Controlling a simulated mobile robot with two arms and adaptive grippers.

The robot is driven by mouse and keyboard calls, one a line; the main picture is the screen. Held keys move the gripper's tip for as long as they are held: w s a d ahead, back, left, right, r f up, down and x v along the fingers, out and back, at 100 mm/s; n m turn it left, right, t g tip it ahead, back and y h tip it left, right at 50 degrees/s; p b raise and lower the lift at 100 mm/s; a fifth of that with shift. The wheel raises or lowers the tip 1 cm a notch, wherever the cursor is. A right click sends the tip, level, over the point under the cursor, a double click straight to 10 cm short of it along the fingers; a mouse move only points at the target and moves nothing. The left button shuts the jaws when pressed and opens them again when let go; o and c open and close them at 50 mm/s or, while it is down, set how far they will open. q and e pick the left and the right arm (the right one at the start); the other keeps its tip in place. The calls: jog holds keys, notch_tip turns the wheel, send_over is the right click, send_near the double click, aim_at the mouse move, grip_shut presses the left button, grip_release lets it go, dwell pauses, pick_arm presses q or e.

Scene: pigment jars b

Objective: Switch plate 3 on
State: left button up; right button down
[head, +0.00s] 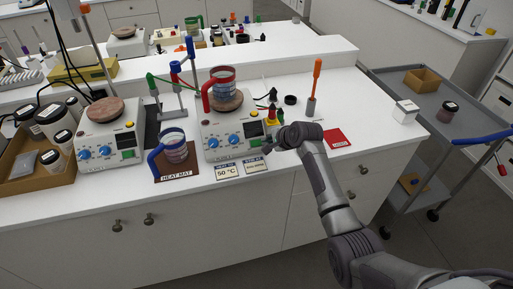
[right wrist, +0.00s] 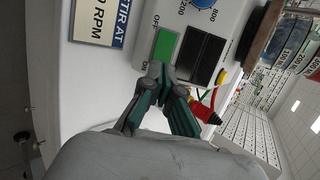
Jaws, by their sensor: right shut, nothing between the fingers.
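A white hot plate (head: 213,149) with blue dials stands mid-bench, and my right gripper (head: 267,146) is at its front right corner. No plate number is readable. In the right wrist view, its green rocker switch (right wrist: 166,44) lies between the words OFF and ON, beside dark panels (right wrist: 205,58). The shut, empty tips of my right gripper (right wrist: 160,72) are at the ON end of the switch; I cannot tell whether they touch it. A red-handled beaker (head: 221,93) stands on this plate's round top. My left gripper is out of view.
Another hot plate (head: 108,151) stands to the left. A blue-handled beaker (head: 175,147) stands on the heat mat (head: 176,173). Cards (head: 227,171) lie at the front edge. A grey cart (head: 455,135) stands right.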

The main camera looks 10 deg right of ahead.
jog(key=shift+w+f, duration=0.25)
jog(key=shift+f, duration=0.15)
jog(key=shift+w+f+b, duration=0.35)
jog(key=shift+w+b, duration=0.1)
jog(key=shift+b, duration=0.05)
jog(key=s+r+p, duration=0.2)
jog(key=p, duration=0.2)
jog(key=shift+r+p, duration=0.15)
jog(key=shift+p, duration=0.15)
jog(key=p+v, duration=0.2)
jog(key=v, duration=1.1)
jog(key=shift+a, duration=0.15)
jog(key=shift+s, duration=0.1)
